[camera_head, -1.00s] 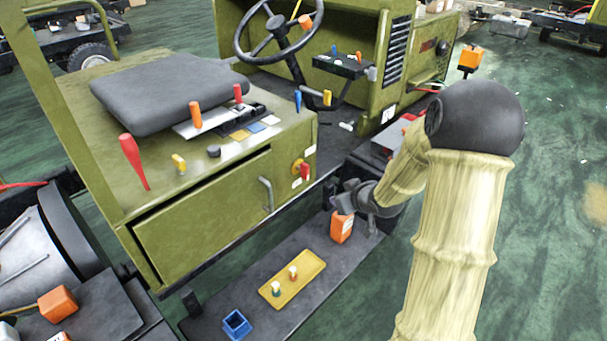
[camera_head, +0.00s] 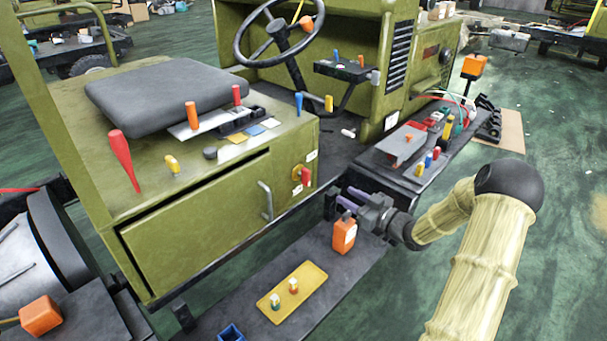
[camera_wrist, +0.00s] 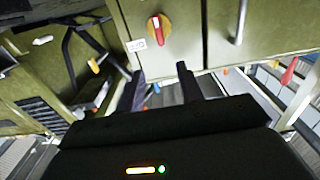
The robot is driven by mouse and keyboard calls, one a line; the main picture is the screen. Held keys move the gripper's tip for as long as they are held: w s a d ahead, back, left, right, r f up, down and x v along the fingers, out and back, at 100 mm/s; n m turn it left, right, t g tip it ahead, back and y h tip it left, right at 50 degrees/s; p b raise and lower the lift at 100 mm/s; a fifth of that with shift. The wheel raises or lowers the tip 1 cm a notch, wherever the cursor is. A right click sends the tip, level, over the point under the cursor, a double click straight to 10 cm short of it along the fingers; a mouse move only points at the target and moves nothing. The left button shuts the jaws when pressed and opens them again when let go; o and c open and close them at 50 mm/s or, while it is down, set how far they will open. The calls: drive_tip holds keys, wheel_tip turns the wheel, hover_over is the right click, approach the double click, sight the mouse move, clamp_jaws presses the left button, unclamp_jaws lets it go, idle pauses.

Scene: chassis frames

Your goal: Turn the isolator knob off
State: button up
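The isolator knob (camera_head: 305,176) is a red handle on a yellow round plate, on the right end of the olive cabinet's front, with white labels near it. In the wrist view the knob (camera_wrist: 158,29) is at the top centre, its red handle roughly upright in the picture. My gripper (camera_head: 338,197) is to the right of the knob and a little lower in the head view, apart from it. In the wrist view my gripper (camera_wrist: 160,73) is open and empty, its two fingers pointing toward the panel with the knob just beyond the tips.
A cabinet door handle (camera_head: 266,200) is left of the knob. An orange box (camera_head: 344,237) stands on the dark step just below my gripper. A yellow tray (camera_head: 305,283) with small pegs lies further along the step. A dark shelf with tools (camera_head: 405,150) is behind my gripper.

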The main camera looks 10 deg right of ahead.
sight(309, 175)
drive_tip(key=p+x, duration=0.1)
drive_tip(key=x, duration=1.6)
drive_tip(key=shift+c, duration=0.5)
clamp_jaws()
